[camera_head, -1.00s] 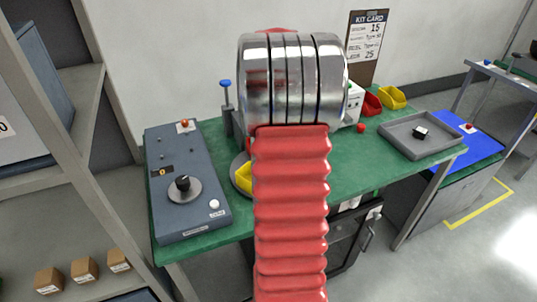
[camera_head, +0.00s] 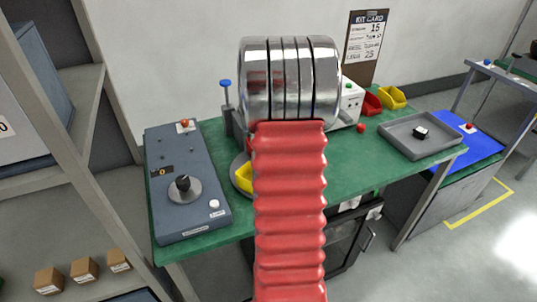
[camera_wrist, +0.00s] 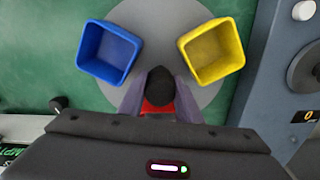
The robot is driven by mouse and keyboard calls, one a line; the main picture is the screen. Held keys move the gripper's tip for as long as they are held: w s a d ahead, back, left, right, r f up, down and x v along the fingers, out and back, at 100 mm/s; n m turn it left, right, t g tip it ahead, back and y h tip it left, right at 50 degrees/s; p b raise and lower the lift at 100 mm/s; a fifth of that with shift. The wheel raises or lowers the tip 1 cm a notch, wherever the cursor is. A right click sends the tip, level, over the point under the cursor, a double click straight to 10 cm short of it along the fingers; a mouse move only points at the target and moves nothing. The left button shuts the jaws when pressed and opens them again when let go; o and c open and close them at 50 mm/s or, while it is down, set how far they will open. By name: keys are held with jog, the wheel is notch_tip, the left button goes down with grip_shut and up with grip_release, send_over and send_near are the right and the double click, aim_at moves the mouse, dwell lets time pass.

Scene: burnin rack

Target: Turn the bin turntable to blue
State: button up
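The bin turntable is a grey disc (camera_wrist: 163,30) on the green bench. In the wrist view a blue bin (camera_wrist: 108,50) stands on its left side and a yellow bin (camera_wrist: 212,50) on its right. A red part (camera_wrist: 158,108) shows low between my fingers, mostly hidden. My gripper (camera_wrist: 160,85) is over the disc's near part, with its fingers on either side of a dark round knob. Whether they press on it is unclear. In the head view my arm hides most of the turntable; a disc edge and the yellow bin (camera_head: 243,177) show at its left.
A grey-blue control box (camera_head: 186,215) with a black dial stands left of the turntable. A blue-topped post (camera_head: 226,95) rises behind it. To the right are a white box (camera_head: 350,101), small red and yellow bins, and a grey tray (camera_head: 423,136). The green bench between is mostly clear.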

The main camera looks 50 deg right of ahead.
grip_shut()
jog(key=shift+s+d, duration=0.1)
jog(key=shift+d, duration=0.05)
dwell(0.4)
